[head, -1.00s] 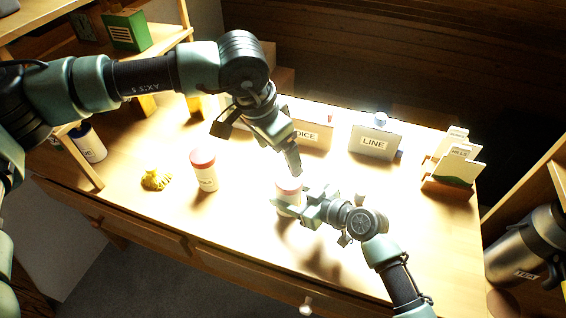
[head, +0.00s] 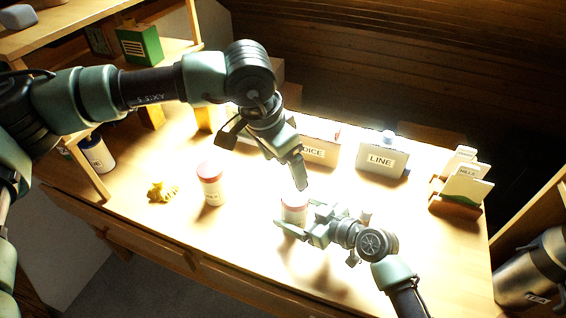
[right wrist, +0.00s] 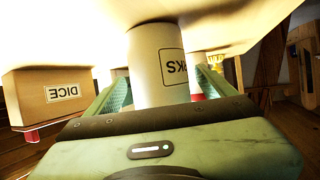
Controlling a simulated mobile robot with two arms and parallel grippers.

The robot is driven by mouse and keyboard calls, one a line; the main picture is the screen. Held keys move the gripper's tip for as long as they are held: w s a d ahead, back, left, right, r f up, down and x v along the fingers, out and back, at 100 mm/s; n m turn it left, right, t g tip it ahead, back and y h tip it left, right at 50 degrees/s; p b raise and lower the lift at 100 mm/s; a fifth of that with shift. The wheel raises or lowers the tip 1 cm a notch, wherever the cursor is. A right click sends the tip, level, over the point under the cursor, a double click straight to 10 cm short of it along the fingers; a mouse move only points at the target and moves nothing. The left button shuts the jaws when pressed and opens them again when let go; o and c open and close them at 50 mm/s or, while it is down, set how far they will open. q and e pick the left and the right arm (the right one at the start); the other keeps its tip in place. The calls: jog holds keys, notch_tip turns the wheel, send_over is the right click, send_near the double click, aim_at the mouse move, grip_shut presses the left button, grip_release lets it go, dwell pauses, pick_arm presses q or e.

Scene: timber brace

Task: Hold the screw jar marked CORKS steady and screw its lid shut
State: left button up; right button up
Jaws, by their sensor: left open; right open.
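The white screw jar (head: 293,213) stands on the bench in the head view. Its top is pale pink in the glare, and I cannot tell how the lid sits. In the right wrist view the jar (right wrist: 157,65) appears upside down, with a label ending in "KS". My right gripper (head: 298,218) is open, with its fingers on either side of the jar; firm contact does not show. My left gripper (head: 300,182) is open and points down just above the jar, apart from its top as far as I can see.
A second white jar with a red lid (head: 210,170) stands left, beside a yellow lump (head: 162,191). Boxes marked DICE (head: 318,152) and LINE (head: 380,160) stand behind. A card rack (head: 455,207) is at right. The bench front is mostly clear.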

aim_at(304, 216)
jog(key=v, duration=0.7)
jog(key=shift+s+b, duration=0.1)
jog(key=shift+b, duration=0.3)
jog(key=shift+f, duration=0.1)
